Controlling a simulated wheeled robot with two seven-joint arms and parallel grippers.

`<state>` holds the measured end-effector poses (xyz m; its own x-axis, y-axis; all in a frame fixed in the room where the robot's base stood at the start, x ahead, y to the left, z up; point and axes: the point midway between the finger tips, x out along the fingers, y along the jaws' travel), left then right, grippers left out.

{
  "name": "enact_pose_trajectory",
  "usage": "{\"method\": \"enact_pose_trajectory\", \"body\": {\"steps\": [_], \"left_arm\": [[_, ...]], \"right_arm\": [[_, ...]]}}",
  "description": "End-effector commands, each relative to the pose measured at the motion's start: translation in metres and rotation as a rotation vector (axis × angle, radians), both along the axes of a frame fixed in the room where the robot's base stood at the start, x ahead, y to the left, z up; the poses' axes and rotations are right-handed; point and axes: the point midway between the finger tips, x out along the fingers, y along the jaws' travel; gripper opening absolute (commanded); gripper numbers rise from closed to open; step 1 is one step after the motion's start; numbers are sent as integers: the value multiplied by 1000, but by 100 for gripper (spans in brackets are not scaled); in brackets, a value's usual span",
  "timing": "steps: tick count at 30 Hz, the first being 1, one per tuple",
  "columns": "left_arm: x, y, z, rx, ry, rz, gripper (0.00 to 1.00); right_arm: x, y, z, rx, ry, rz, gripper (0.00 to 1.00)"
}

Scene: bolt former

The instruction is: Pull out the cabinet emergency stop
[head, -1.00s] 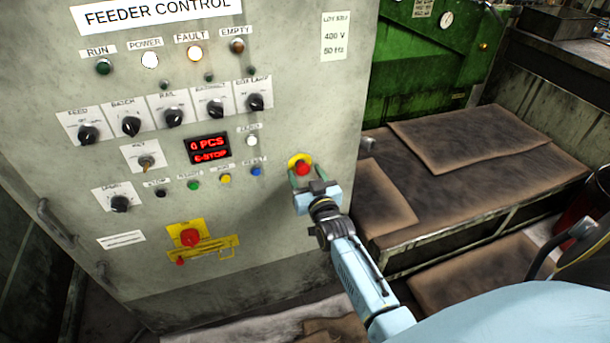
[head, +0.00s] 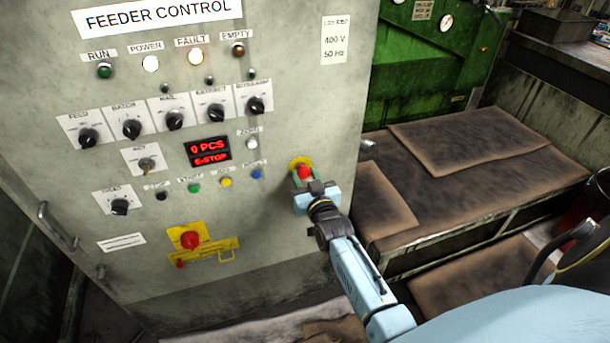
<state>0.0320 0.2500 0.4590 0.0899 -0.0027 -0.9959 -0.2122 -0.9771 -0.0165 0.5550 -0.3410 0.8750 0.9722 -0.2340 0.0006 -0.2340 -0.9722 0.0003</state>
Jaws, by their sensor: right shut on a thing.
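The cabinet emergency stop (head: 304,172) is a red mushroom button on a yellow round plate, low on the right side of the grey feeder control cabinet (head: 300,110). My right gripper (head: 306,180) is at the button, its fingers on either side of the red head and shut on it. The fingers hide the lower part of the button. The display (head: 207,150) reads "0 PCS" and "E-STOP" in red. The POWER (head: 151,63) and FAULT (head: 195,56) lamps are lit. My left gripper is not in view.
A red rotary switch (head: 190,240) on a yellow plate is lower on the cabinet. Several black knobs and small coloured buttons are left of my gripper. A bench (head: 440,190) with brown mats stands to the right, before a green machine (head: 420,60).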

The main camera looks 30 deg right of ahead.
Motion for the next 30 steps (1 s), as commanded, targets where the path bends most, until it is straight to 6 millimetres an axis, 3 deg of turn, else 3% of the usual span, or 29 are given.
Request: {"method": "enact_pose_trajectory", "body": {"steps": [3, 10, 11, 15, 25, 30], "left_arm": [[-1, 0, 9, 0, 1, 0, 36], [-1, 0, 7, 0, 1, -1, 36], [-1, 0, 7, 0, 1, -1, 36], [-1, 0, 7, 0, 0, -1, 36], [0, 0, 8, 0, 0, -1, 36], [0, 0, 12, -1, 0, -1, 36]], "right_arm": [[-6, 2, 1, 2, 3, 0, 8], [-7, 2, -1, 1, 2, 0, 8], [-7, 2, -1, 1, 2, 1, 38], [-7, 2, -1, 1, 2, 1, 56], [-9, 2, -1, 0, 2, 0, 57], [-27, 7, -1, 1, 4, 1, 57]]}}
